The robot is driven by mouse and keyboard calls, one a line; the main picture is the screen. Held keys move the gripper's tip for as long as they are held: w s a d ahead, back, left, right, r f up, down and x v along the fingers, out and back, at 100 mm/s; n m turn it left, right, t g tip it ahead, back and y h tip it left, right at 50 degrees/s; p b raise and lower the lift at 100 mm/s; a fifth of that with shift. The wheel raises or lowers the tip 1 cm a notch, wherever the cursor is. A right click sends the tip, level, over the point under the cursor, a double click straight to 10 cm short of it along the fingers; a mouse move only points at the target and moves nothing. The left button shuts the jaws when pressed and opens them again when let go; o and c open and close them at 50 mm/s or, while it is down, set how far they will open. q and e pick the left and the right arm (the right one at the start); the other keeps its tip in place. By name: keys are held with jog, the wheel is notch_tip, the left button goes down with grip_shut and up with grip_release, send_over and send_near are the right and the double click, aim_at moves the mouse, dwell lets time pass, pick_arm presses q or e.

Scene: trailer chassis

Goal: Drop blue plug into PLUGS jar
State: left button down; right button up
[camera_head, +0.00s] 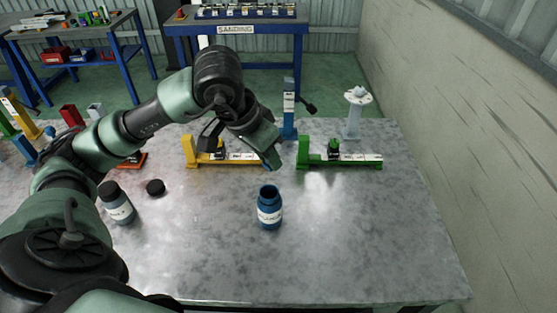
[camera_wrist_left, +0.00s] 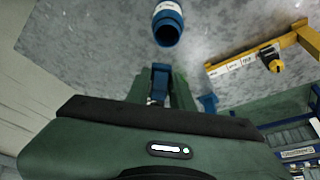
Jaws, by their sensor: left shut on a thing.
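A blue jar (camera_head: 269,211) with a white label stands upright and open on the metal table; the label is too small to read surely. It also shows in the left wrist view (camera_wrist_left: 167,24), its dark mouth toward the camera. My left gripper (camera_head: 272,159) is above and behind the jar, apart from it. In the left wrist view the gripper (camera_wrist_left: 160,92) is shut on a blue plug (camera_wrist_left: 160,75), which shows between the fingers. The plug's far end is hard to make out. My right gripper is not in view.
A yellow fixture (camera_head: 188,152) and a green fixture (camera_head: 304,153) stand behind the jar, with a blue post (camera_head: 289,112) between and beyond them. A black-capped jar (camera_head: 117,204) and a black lid (camera_head: 155,188) are at left. The table's front right is clear.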

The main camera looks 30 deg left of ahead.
aim_at(264, 167)
pick_arm(q)
jog(key=f+b, duration=0.1)
jog(key=f, duration=0.1)
jog(key=f+b, duration=0.1)
jog(key=shift+s+a+f, duration=0.15)
jog(key=shift+a+f, duration=0.25)
jog(key=shift+d+f+b, duration=0.15)
jog(key=shift+f+b, duration=1.4)
jog(key=shift+f, duration=0.75)
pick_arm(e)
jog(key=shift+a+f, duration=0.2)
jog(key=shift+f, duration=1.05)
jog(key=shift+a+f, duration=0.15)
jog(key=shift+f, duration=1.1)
pick_arm(q)
jog(key=c, duration=1.1)
grip_release()
jog(key=shift+c, duration=0.2)
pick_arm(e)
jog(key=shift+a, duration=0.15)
pick_arm(q)
jog(key=shift+r, duration=0.1)
